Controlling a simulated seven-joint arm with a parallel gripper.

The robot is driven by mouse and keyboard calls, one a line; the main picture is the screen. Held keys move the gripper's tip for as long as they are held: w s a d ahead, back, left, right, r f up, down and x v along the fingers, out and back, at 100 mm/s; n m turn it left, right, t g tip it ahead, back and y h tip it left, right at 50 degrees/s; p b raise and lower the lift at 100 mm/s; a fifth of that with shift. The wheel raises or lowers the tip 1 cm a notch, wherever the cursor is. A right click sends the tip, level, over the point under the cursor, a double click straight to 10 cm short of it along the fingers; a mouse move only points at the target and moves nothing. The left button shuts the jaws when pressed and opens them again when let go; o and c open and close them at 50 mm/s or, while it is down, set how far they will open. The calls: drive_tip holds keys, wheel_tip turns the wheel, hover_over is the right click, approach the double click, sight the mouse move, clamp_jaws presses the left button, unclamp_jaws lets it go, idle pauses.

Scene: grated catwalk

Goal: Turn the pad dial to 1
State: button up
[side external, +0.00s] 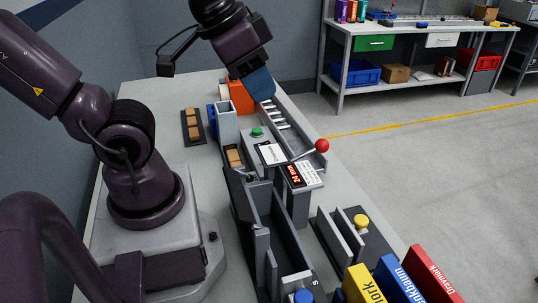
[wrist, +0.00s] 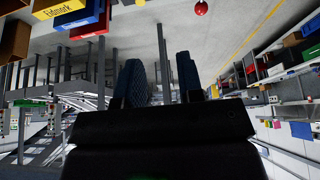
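I cannot make out for sure which part is the pad dial. A small panel with a red lit display (side external: 296,174) and white keys stands mid-bench in the side view. Round knobs show nearby: a green one (side external: 257,132), a yellow one (side external: 361,221) and a blue one (side external: 303,297). My gripper (side external: 259,85) is raised over the far end of the bench, near the orange box, apart from the panel and knobs. In the wrist view its two blue fingers (wrist: 160,82) stand apart with nothing seen between them.
A lever with a red ball (side external: 322,145) rises beside the panel and shows in the wrist view (wrist: 201,8). An orange box (side external: 240,97), a tray of brown blocks (side external: 192,126), a dark channel (side external: 270,235) and coloured binders (side external: 400,278) crowd the bench.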

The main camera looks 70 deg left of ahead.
drive_tip(key=o, duration=0.4)
drive_tip(key=w+a+f+g, duration=0.1)
drive_tip(key=w+f+g, duration=0.1)
drive_tip(key=shift+a+f, duration=0.35)
drive_tip(key=w+a+f+m+t+y, duration=0.2)
drive_tip(key=w+a+f+m+y, duration=0.1)
drive_tip(key=w+a+m, duration=0.7)
drive_tip(key=w+a+f+m+t+y, duration=0.2)
drive_tip(key=w+a+f+m, duration=0.25)
drive_tip(key=w+a, duration=0.6)
wheel_tip(320, 180, down, 8)
drive_tip(key=w+d+m+g+h, duration=0.1)
drive_tip(key=d+m+g+h, duration=0.25)
drive_tip(key=m, duration=1.15)
drive_tip(key=s+r+m+g+h, duration=0.2)
drive_tip(key=s+m+g, duration=0.4)
drive_tip(key=s+g, duration=0.3)
drive_tip(key=shift+m+t+y, duration=0.25)
drive_tip(key=shift+t, duration=0.1)
drive_tip(key=x, duration=1.3)
drive_tip(key=shift+s+a, duration=0.1)
drive_tip(key=shift+a, duration=0.2)
